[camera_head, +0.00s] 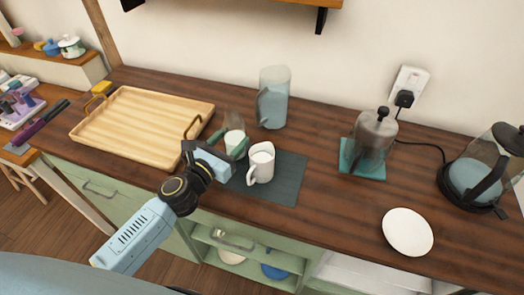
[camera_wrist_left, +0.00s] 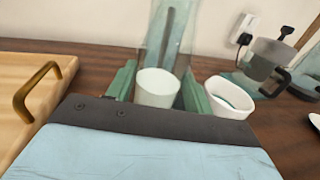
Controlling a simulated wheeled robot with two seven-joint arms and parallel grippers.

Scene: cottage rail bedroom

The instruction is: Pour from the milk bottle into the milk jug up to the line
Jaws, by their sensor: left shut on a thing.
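The milk bottle (camera_head: 235,144) is clear glass with white milk in its lower part; it looks roughly upright. My left gripper (camera_head: 230,148) is shut on it, with green fingers on both sides. In the left wrist view the bottle (camera_wrist_left: 157,88) stands between the fingertips (camera_wrist_left: 155,92). The milk jug (camera_head: 261,163) is a white handled jug on a dark mat, just right of the bottle. It also shows in the left wrist view (camera_wrist_left: 230,97). I cannot make out its line or its milk level. Whether the bottle touches the mat is unclear. My right gripper is not in view.
A wooden tray (camera_head: 140,126) with brass handles lies left. A tall bluish pitcher (camera_head: 273,97) stands behind. A glass press (camera_head: 371,142) on a teal mat, a white plate (camera_head: 407,232) and a kettle (camera_head: 478,181) are right. The dark mat (camera_head: 286,185) has bare room near its front.

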